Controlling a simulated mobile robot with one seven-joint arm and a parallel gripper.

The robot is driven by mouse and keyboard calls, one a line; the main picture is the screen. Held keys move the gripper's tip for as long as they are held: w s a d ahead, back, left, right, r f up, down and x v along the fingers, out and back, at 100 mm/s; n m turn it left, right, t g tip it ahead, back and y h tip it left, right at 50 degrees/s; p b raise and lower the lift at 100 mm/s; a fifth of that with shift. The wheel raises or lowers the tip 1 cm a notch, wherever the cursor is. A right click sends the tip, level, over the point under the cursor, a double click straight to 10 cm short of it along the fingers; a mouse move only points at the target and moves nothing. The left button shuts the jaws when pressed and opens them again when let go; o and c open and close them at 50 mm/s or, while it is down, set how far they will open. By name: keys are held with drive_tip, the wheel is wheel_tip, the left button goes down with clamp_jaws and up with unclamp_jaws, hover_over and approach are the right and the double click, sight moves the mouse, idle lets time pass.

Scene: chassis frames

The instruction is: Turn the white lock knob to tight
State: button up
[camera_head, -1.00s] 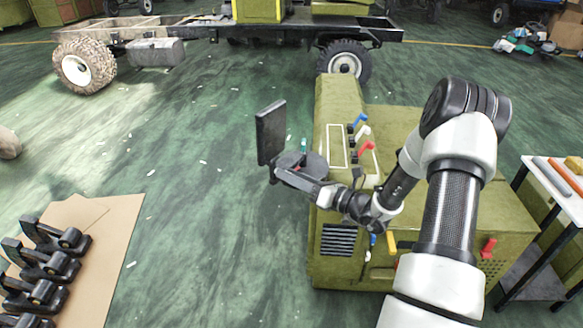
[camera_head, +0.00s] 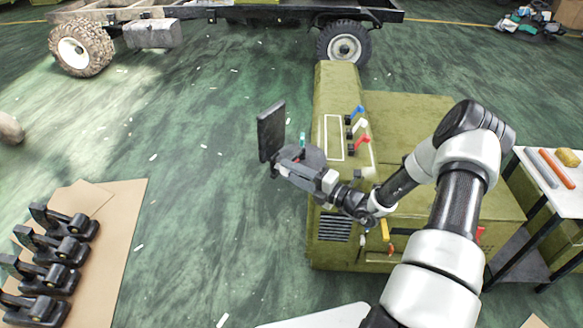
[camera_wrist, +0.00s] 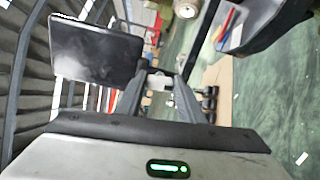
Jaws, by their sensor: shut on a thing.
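The olive machine (camera_head: 340,85) has a row of controls on top: a blue one, a white knob (camera_head: 360,127) and a red one. My gripper (camera_head: 284,164) is to the left of these controls, beyond the machine's left edge and apart from them. In the wrist view my gripper (camera_wrist: 160,92) is shut, with a small pale piece (camera_wrist: 158,82) between the fingers. A dark flat panel (camera_head: 271,130) stands upright beside the fingertips; it also shows in the wrist view (camera_wrist: 95,52). A dark round part is behind the gripper. How the panel is attached is unclear.
Several black castings (camera_head: 55,245) lie on a brown sheet (camera_head: 118,230) at the left. A white-topped table (camera_head: 560,195) with tools stands at the right. A vehicle chassis (camera_head: 240,30) is at the back. Green floor between is mostly clear.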

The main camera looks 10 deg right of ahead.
drive_tip(key=shift+m+p, duration=0.3)
drive_tip(key=shift+m, duration=0.4)
drive_tip(key=o, duration=1.1)
drive_tip(key=shift+c, duration=0.2)
drive_tip(key=shift+s, duration=0.1)
drive_tip(key=v, duration=1.7)
drive_tip(key=shift+d, duration=0.1)
